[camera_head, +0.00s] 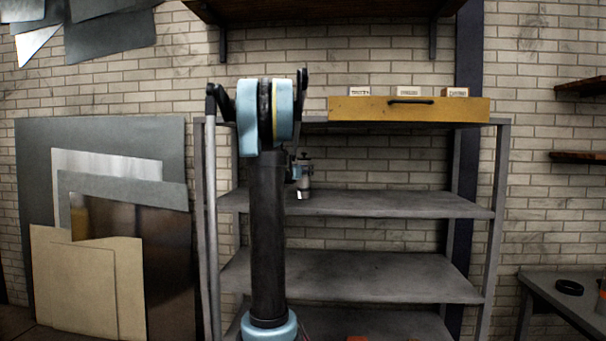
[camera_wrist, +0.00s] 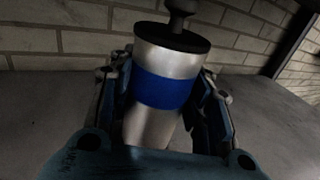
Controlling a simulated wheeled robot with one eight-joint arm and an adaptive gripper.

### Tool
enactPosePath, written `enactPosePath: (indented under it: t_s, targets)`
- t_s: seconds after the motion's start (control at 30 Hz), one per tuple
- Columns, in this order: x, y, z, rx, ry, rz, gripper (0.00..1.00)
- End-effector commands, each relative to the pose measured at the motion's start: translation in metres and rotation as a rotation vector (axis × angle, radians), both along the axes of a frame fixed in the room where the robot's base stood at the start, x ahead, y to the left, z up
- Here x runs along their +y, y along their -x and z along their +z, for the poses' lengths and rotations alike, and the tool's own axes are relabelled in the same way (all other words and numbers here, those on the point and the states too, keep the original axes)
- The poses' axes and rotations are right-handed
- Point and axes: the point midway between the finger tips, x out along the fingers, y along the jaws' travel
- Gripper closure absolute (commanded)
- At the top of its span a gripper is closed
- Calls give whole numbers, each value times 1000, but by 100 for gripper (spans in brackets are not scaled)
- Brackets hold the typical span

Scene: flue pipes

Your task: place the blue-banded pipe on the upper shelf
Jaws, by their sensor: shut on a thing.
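The blue-banded pipe is a silver cylinder (camera_wrist: 160,60) with a blue band and a black knobbed cap, close up in the wrist view. My gripper (camera_wrist: 165,92) is shut on it, one finger on each side. Its lower end is hidden by my gripper. In the head view the small pipe (camera_head: 304,184) shows just right of my arm, upright, in front of or over the upper shelf (camera_head: 400,203). My gripper (camera_head: 297,173) is mostly hidden behind my arm there. I cannot tell whether the pipe touches the shelf.
The grey rack has a lower shelf (camera_head: 370,277) and a yellow drawer (camera_head: 360,109) on top. The visible right part of the upper shelf is clear. Metal sheets (camera_head: 150,215) lean on the wall at left. A table (camera_head: 570,292) stands at right.

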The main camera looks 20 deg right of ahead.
Motion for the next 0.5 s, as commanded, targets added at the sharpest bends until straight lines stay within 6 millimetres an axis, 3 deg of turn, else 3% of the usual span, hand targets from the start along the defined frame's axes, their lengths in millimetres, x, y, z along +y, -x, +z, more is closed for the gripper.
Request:
enactPosePath:
  t_s: [0.17, 0.2, 0.23, 0.27, 0.5]
  targets:
    - [0, 0, -2, 0, 0, 0, 100]
    - [0, 0, -2, 0, 0, 0, 46]
    - [0, 0, -2, 0, 0, 0, 39]
    - [0, 0, -1, 0, 0, 0, 35]
    - [1, 0, -1, 0, 0, 1, 35]
